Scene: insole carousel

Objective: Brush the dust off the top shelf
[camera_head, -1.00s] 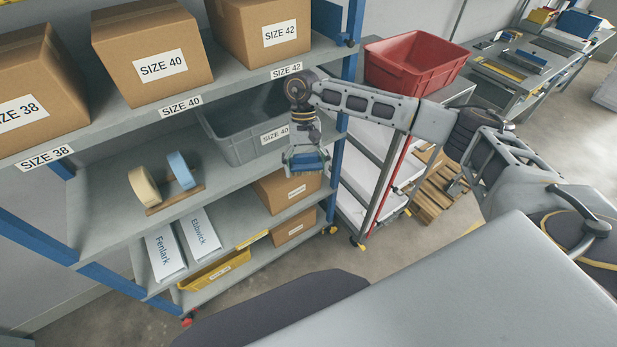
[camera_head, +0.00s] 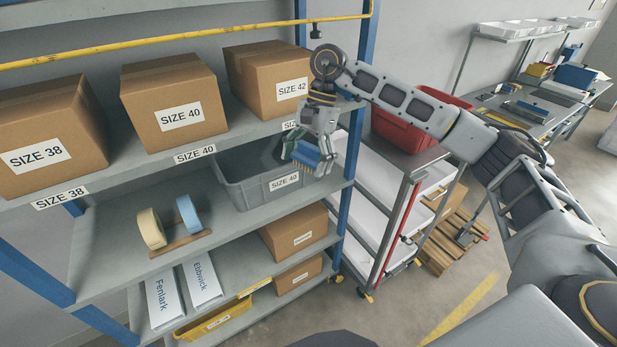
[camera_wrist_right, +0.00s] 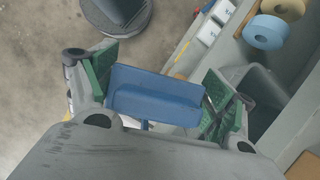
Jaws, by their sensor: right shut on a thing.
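My right gripper (camera_head: 309,150) is shut on a blue brush (camera_head: 304,155) with tan bristles, held in front of the shelf rack near the grey bin. In the right wrist view the blue brush body (camera_wrist_right: 155,97) sits between the green finger pads. The top shelf (camera_head: 228,137) is grey and carries three cardboard boxes labelled SIZE 38 (camera_head: 45,140), SIZE 40 (camera_head: 170,100) and SIZE 42 (camera_head: 268,80). The brush hangs below the top shelf's front edge at its right end. No dust is clear to see. My left gripper is not in view.
A grey bin (camera_head: 243,189) and tape rolls (camera_head: 151,228) stand on the shelf below. A yellow rail (camera_head: 180,34) runs above the boxes. A blue post (camera_head: 352,160) and a cart with a red bin (camera_head: 402,128) are at the right.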

